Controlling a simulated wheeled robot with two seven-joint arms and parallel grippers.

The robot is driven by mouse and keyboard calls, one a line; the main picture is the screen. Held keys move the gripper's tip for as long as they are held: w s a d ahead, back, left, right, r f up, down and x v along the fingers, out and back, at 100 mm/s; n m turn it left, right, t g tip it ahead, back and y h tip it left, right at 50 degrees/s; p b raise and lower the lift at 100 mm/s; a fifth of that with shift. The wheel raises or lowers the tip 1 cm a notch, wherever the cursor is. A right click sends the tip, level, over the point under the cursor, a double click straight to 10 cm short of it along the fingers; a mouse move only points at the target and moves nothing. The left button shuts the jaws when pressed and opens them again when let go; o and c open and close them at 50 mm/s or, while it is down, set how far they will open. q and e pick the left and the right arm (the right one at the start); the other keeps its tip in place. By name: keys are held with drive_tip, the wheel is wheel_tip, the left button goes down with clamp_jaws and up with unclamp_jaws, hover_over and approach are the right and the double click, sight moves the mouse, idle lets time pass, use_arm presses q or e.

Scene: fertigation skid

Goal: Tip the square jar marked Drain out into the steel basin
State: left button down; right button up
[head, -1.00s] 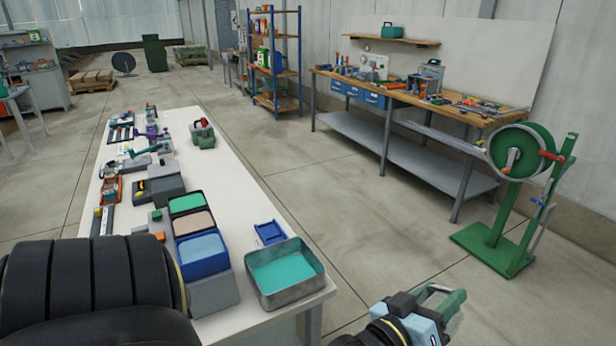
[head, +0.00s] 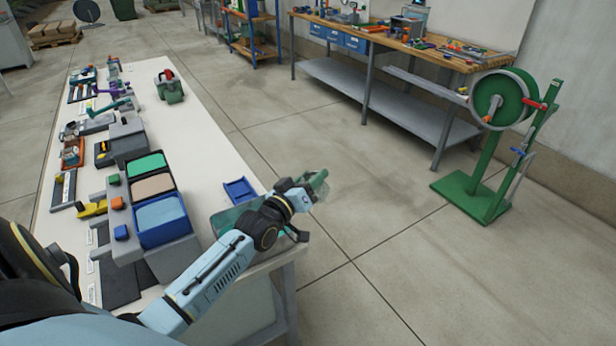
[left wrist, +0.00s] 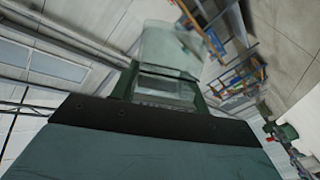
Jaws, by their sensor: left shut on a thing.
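My left gripper (head: 317,183) is shut on a clear square jar, which shows between its green fingers in the left wrist view (left wrist: 172,48). In the head view the jar is a small, faint see-through shape at the gripper's tip. No marking on it can be read, and I cannot tell whether it holds anything. The steel basin (head: 214,224) stands at the table's near right corner, mostly hidden behind my left arm; some teal shows inside. The gripper and jar appear to the right of the basin, past the table's edge. My right gripper is not in view.
A blue tray (head: 240,191) lies just behind the basin. Bins with green, tan and blue contents (head: 160,222) stand to its left on the white table (head: 205,165). A green reel stand (head: 487,150) is on the floor at right. Floor between is clear.

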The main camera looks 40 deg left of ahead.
use_arm(q)
drive_tip(key=shift+w+a+r, duration=0.1)
drive_tip(key=shift+w+a, duration=0.1)
drive_tip(key=shift+a, duration=0.2)
drive_tip(key=m+g+p, duration=0.1)
drive_tip(key=p, duration=0.1)
drive_tip(key=w+d+r+m+g+p, duration=0.1)
drive_tip(key=p, duration=0.2)
drive_tip(key=d+r+m+g+p, duration=0.1)
drive_tip(key=m+p, duration=0.1)
drive_tip(key=shift+w+r+y+p, duration=0.25)
drive_tip(key=shift+y+p, duration=0.05)
drive_tip(key=shift+p, duration=0.1)
drive_tip(key=shift+w+d+m+g+p, duration=0.25)
drive_tip(key=shift+m+g+p, duration=0.15)
drive_tip(key=shift+g+p, duration=0.15)
